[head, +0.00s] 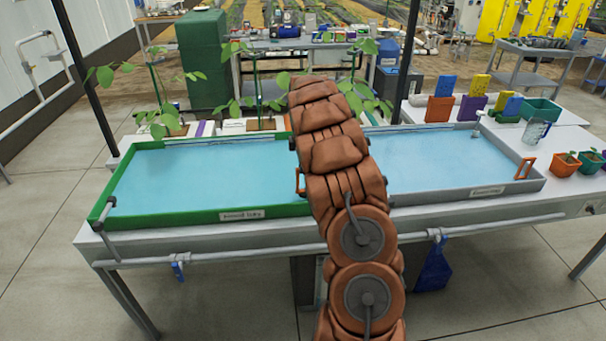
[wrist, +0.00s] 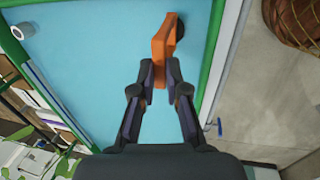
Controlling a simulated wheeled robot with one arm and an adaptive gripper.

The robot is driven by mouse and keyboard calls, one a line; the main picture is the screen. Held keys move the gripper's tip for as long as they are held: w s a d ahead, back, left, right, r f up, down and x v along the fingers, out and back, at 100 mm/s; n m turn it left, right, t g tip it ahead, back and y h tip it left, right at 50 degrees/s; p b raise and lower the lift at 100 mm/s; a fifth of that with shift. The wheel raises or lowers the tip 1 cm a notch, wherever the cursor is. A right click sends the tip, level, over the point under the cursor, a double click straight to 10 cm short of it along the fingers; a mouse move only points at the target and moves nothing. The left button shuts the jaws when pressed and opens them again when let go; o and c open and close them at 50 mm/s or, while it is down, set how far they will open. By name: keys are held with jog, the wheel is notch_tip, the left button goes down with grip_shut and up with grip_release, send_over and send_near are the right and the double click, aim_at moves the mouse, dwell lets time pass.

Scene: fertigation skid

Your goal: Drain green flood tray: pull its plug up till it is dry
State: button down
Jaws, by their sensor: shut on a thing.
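The green flood tray (head: 165,218) is on the left of the bench in the head view, with blue water (head: 200,175) across its floor. Its rim also shows in the wrist view (wrist: 213,60). My gripper (wrist: 160,76) is shut on the orange plug handle (wrist: 162,45) over the water, near the tray's rim. A dark round part (wrist: 181,27) is beside the handle. I cannot tell whether the plug is seated or lifted. In the head view my arm hides the gripper, and a bit of orange (head: 298,182) shows at the tray's right end.
A grey tray (head: 460,194) with blue water stands on the right, with its own orange handle (head: 525,168). Leafy plants (head: 160,118) stand behind the green tray.

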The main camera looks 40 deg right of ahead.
jog(key=shift+r, duration=0.15)
jog(key=c, duration=1.2)
grip_release()
jog(key=r, duration=0.4)
jog(key=s+a+r, duration=0.1)
jog(key=r, duration=0.3)
jog(key=s+r, duration=0.1)
jog(key=r, duration=0.2)
jog(key=shift+a+r, duration=0.2)
jog(key=shift+r, duration=0.2)
jog(key=shift+w, duration=0.1)
